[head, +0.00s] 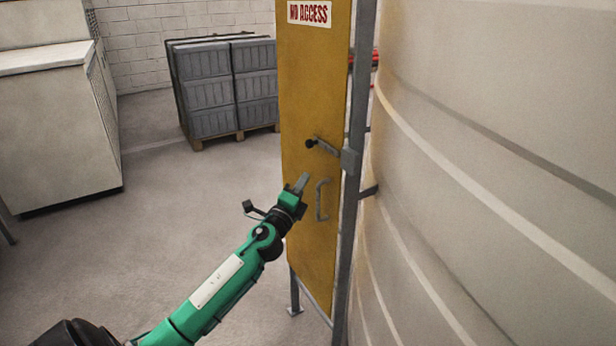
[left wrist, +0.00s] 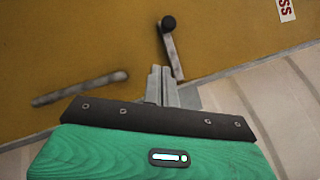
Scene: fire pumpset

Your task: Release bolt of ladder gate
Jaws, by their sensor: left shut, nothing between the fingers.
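The yellow ladder gate (head: 312,100) stands upright in the middle of the head view, with a "NO ACCESS" sign (head: 309,13) near its top. Its bolt (head: 328,148) is a grey bar with a black knob (head: 310,143), level with a bracket on the post. A grey pull handle (head: 322,200) sits below the bolt. My left gripper (head: 303,181) is shut and empty, in front of the gate, below the bolt knob and left of the handle. In the left wrist view its fingertips (left wrist: 162,70) point toward the bolt (left wrist: 173,50), apparently without holding it. My right gripper is not in view.
A grey post (head: 356,110) and a large pale curved tank (head: 490,170) stand right of the gate. A pallet of grey blocks (head: 225,88) is behind at left, beside a pale cabinet (head: 55,130). The floor (head: 190,215) left of the gate is clear.

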